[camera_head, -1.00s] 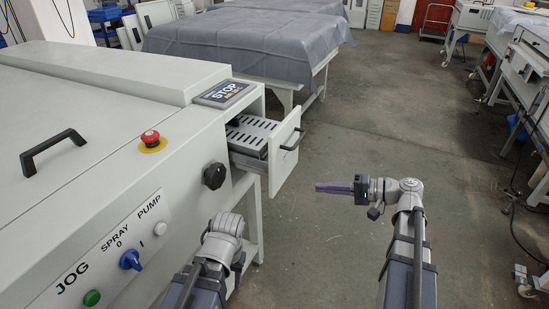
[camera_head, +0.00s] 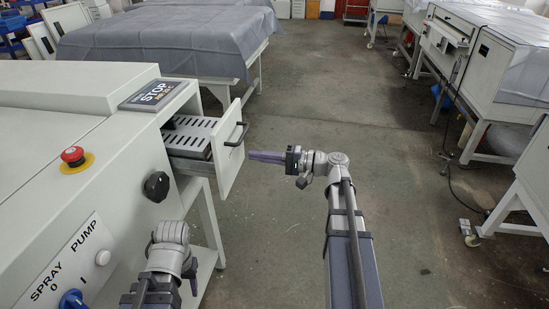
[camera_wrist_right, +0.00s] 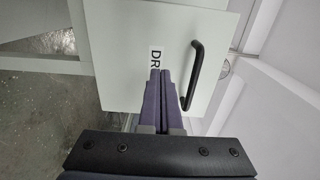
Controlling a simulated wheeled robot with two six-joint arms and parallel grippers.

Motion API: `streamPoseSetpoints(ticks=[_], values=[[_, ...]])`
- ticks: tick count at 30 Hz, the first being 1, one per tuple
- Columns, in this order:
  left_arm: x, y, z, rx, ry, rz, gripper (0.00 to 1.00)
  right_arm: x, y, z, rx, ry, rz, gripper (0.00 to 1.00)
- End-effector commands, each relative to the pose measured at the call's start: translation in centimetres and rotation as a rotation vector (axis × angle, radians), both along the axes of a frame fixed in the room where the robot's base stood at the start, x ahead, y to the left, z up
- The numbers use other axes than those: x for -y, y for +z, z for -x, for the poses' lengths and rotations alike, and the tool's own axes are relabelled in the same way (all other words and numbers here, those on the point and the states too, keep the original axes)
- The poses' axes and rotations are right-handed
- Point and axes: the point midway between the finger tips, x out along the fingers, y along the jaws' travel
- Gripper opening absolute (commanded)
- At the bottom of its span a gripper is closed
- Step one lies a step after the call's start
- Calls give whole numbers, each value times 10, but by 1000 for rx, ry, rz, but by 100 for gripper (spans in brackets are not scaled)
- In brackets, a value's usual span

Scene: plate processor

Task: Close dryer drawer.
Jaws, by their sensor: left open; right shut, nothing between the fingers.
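The dryer drawer (camera_head: 229,160) sticks out of the white machine's end, open, with a slotted metal tray (camera_head: 192,138) inside. Its black bar handle (camera_head: 237,134) is on the front. My right gripper (camera_head: 252,156) is shut and empty, its purple fingers pointing left at the drawer front, very close to it. In the right wrist view the drawer front (camera_wrist_right: 120,70) has a label starting "DR" and the handle (camera_wrist_right: 195,76). The shut fingertips (camera_wrist_right: 160,73) overlap the panel beside the handle; contact cannot be told. My left gripper (camera_head: 188,275) is low beside the machine, its fingers mostly hidden.
The machine (camera_head: 130,160) has a red stop button (camera_head: 73,155), a black knob (camera_head: 156,186) and a blue switch (camera_head: 72,299). A covered table (camera_head: 165,40) stands behind. Open floor (camera_head: 330,110) lies right of the drawer; other machines (camera_head: 490,70) stand far right.

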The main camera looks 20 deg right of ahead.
Motion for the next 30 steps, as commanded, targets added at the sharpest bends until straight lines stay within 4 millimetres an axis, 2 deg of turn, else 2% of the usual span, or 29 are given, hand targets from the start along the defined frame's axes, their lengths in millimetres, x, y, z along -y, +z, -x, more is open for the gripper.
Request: streamPoseSetpoints(ticks=[3,10,26,30], values=[[0,0,0,0,0,0,50,-19,0,-13,0,3,0,0],[0,0,0,0,0,0,50,-39,0,-27,0,1,0,0],[0,0,0,0,0,0,50,-45,0,-31,0,0,0,0],[0,0,0,0,0,0,50,-53,0,-36,0,2,0,0]])
